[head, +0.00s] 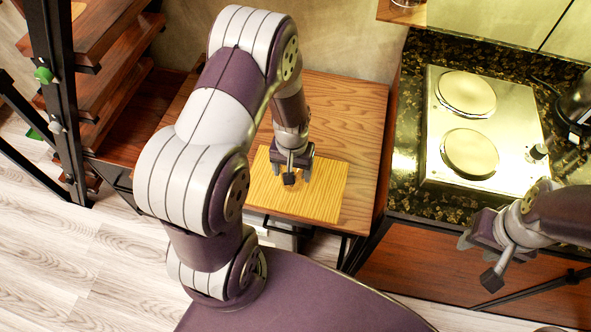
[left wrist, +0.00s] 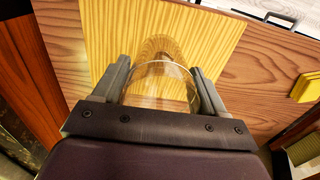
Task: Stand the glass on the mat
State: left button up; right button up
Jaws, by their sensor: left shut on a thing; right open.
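The yellow striped mat (head: 325,200) lies on the wooden table in the head view, and it fills the upper middle of the left wrist view (left wrist: 110,25). My left gripper (head: 290,172) is over the mat. In the left wrist view its two fingers (left wrist: 160,70) are shut on the clear glass (left wrist: 160,90), one on each side. The glass shows against the mat; I cannot tell whether its base touches it. In the head view the glass is not clearly visible. My right gripper (head: 480,262) is open and empty, in front of the counter at the right.
The wooden table (head: 350,110) has bare room behind the mat. A hotplate (head: 485,125) stands on the dark counter (head: 405,175) at the right. Wooden shelves (head: 100,75) are at the left. A yellow block (left wrist: 305,87) shows at the right in the left wrist view.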

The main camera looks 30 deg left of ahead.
pick_arm(q)
jog(key=shift+w+a+f, duration=0.2)
jog(key=shift+w+f, duration=0.2)
jog(key=shift+w, duration=0.15)
jog(key=shift+w+a+f, duration=0.15)
jog(key=shift+w+f, duration=0.25)
jog(key=shift+w, duration=0.1)
jog(key=f, duration=0.2)
jog(key=shift+s+f, duration=0.2)
jog(key=shift+f, duration=0.15)
jog(key=shift+w+f, duration=0.1)
jog(key=shift+f, duration=0.55)
jog(key=o, duration=1.2)
notch_tip(320, 180, up, 13)
notch_tip(320, 180, up, 5)
jog(key=m, duration=0.1)
send_over(298, 186)
jog(key=s+d+r+m+t, duration=0.1)
jog(key=s+d+r, duration=0.1)
jog(key=s, duration=0.3)
jog(key=shift+d+r+m, duration=0.15)
jog(key=shift+r+m, duration=0.25)
jog(key=shift+r, duration=0.15)
